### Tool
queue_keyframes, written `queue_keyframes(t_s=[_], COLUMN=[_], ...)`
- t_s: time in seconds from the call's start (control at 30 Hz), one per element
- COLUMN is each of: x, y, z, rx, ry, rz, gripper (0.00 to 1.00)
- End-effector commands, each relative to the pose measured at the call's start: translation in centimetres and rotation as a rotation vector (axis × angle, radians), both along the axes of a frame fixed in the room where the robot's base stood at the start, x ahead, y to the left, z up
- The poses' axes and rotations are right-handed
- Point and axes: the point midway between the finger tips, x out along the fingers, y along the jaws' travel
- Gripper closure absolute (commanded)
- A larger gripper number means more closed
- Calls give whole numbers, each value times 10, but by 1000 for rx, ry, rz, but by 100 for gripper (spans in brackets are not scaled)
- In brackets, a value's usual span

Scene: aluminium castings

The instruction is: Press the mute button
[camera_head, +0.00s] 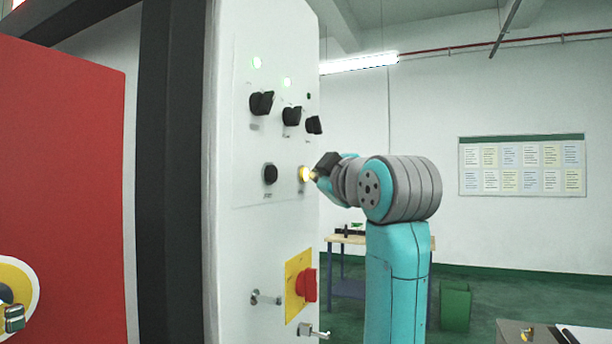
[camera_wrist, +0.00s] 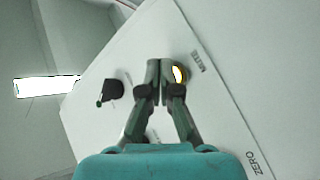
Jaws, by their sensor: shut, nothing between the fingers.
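The mute button (camera_head: 304,174) is a round button glowing yellow on the white control panel (camera_head: 244,140). In the wrist view the lit button (camera_wrist: 180,74) shows beside the fingertips, partly covered by the right one, next to the printed label MUTE (camera_wrist: 199,62). My gripper (camera_head: 316,174) is shut and empty, with its tips at the button from the right in the head view. In the wrist view its fingertips (camera_wrist: 163,75) meet just left of the button's glow. I cannot tell whether they touch it.
A black round button (camera_head: 270,174) sits left of the lit one. Black rotary knobs (camera_head: 292,116) and green lamps (camera_head: 257,63) are above. A red switch (camera_head: 307,285) on a yellow plate is below. A label ZERO (camera_wrist: 254,164) shows in the wrist view.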

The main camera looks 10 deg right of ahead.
Motion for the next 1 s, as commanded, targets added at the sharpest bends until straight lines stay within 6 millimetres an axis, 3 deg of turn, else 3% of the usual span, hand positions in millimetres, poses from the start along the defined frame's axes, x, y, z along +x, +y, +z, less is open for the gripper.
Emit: queue_keyframes(t_s=[1.0], x=[5], y=[6], z=[0], rx=[0], ry=[-1], rz=[-1], gripper=[100])
